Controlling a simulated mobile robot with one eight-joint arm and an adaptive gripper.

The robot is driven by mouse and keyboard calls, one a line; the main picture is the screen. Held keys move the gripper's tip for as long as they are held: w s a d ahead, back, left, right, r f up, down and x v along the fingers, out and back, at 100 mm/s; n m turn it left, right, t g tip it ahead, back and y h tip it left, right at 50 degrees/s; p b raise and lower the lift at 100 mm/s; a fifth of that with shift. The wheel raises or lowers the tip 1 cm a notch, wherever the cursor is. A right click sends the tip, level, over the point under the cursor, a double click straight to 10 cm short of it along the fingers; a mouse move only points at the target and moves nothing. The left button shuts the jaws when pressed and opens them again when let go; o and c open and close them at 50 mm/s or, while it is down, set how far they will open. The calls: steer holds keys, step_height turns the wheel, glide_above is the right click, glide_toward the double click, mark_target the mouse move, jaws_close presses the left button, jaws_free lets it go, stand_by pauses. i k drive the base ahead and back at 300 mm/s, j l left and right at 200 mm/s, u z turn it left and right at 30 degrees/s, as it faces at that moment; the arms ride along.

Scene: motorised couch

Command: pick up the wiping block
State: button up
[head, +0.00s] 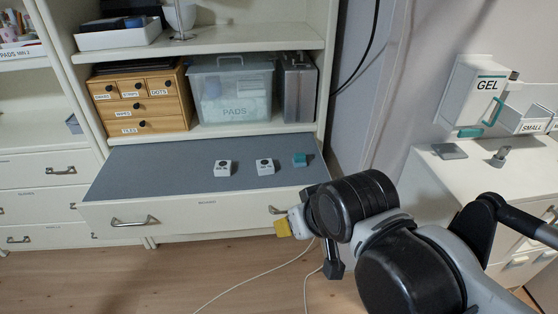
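Several small blocks sit on the grey pull-out surface in the head view. Two are white with a dark round top and small lettering: a left white block (223,168) and a right white block (265,166). A teal block (300,160) sits to their right. The lettering is too small to read, so I cannot tell which one is the wiping block. My gripper (312,240) is in front of the drawer, below and in front of the teal block. It is mostly hidden by my wrist. A yellow piece (283,228) shows at its left end; I cannot tell whether it is held.
The grey surface (150,175) tops a white pulled-out drawer with metal handles. Above stand a wooden drawer box (139,103), a clear PADS bin (232,92) and a grey case (297,88). A white counter (478,180) is at right. Cables lie on the floor.

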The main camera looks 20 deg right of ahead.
mark_target(299, 159)
steer(key=i+j+u, duration=0.25)
steer(key=i+j, duration=0.2)
steer(key=i, duration=0.15)
steer(key=i+j, duration=0.15)
steer(key=i, duration=0.25)
steer(key=i+z, duration=0.1)
steer(key=z, duration=0.4)
steer(key=j+z, duration=0.15)
steer(key=z, duration=0.35)
steer(key=i+j+z, duration=0.15)
steer(key=z, duration=0.35)
steer(key=j+z, duration=0.1)
steer(key=z, duration=0.4)
steer(key=j+z, duration=0.2)
steer(key=z, duration=0.3)
steer(key=i, duration=0.05)
